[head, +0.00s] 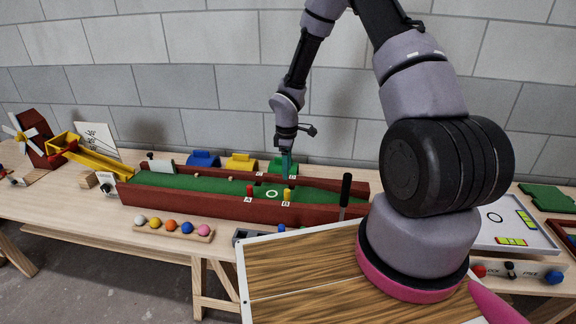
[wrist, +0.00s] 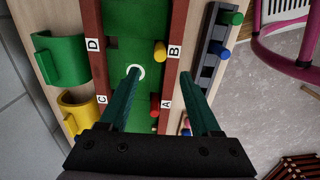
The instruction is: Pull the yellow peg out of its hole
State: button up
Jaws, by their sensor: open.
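The yellow peg (head: 287,195) stands upright by the label B on the near red wall of the long green-floored trough (head: 190,200). In the wrist view the yellow peg (wrist: 160,51) shows just beyond my fingertips, beside the B label. Its lower end and its hole are hidden. My gripper (head: 287,168) points down above the trough, near the peg and apart from it. In the wrist view my gripper (wrist: 160,76) is open, with its two green fingers spread and nothing between the tips.
A red peg (head: 250,192) stands by label A, left of the yellow one. A black upright handle (head: 345,190) rises to the right. A rack of coloured balls (head: 172,228) lies in front.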

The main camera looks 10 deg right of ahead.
aim_at(287, 190)
notch_tip(287, 190, down, 10)
jog(key=shift+f, duration=0.15)
dwell(0.3)
grip_shut()
jog(key=c, duration=0.9)
grip_release()
grip_shut()
jog(key=shift+r, duration=2.5)
jog(key=shift+r, duration=1.55)
